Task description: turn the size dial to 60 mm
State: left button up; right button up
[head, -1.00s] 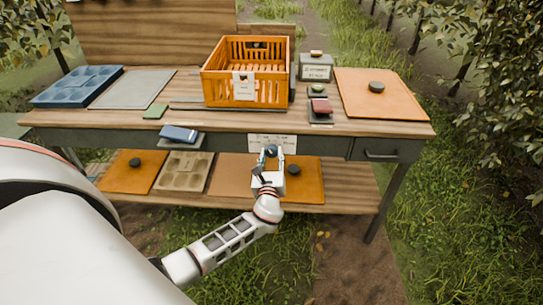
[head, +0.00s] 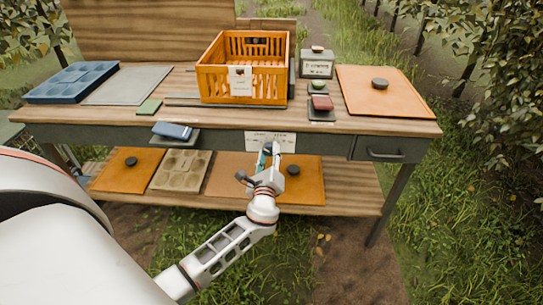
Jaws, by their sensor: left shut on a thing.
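The size dial (head: 267,148) is a small dark knob on the front edge of the bench, at the lower part of a white label plate (head: 283,141). My left gripper (head: 267,155) reaches up to it from below and is shut on it. The fingers cover most of the dial, and the marks on the plate are too small to read, so its setting cannot be told. My right gripper is not in view.
An orange crate (head: 214,84) stands on the bench above the dial. A drawer (head: 385,149) is to the right. A lower shelf (head: 345,190) holds orange boards (head: 305,188) and a tan tray (head: 181,170) behind my left arm.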

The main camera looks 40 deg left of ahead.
pick_arm(q)
jog(key=shift+f+n+b, duration=0.3)
jog(key=shift+n+b, duration=0.05)
jog(key=shift+n, duration=0.35)
jog(key=shift+r+n+b, duration=0.1)
jog(key=shift+n+b, duration=0.25)
jog(key=shift+n, duration=0.25)
jog(key=shift+r, duration=0.1)
jog(key=shift+n, duration=0.3)
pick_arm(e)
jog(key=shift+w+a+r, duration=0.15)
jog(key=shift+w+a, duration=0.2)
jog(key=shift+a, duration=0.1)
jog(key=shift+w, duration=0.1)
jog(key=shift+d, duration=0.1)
pick_arm(q)
jog(key=o, duration=1.1)
jog(key=shift+r, duration=0.1)
jog(key=shift+s+d, duration=0.1)
jog(key=v, duration=1.1)
jog(key=shift+s, duration=0.4)
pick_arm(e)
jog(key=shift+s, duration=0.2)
